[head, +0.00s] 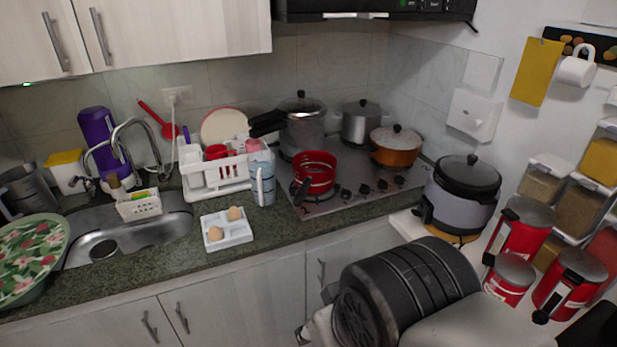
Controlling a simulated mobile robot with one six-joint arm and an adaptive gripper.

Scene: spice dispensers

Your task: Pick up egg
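Two brown eggs sit in a white egg tray (240,239) on the dark green counter, in front of the dish rack. One egg (235,213) is in the back right part of the tray, and the other egg (215,233) is in the front left part. Both are uncovered from above and apart from each other. A large dark ribbed part at the bottom right looks like my arm, well to the right of the tray. I cannot make out any gripper fingers, and nothing of mine touches the eggs.
A light blue jug (263,181) stands right behind the tray. A white dish rack (213,176) is behind it. The sink (165,230) is to the left. A red pot (316,174) stands on the stove (348,194) to the right. The counter in front of the tray is clear.

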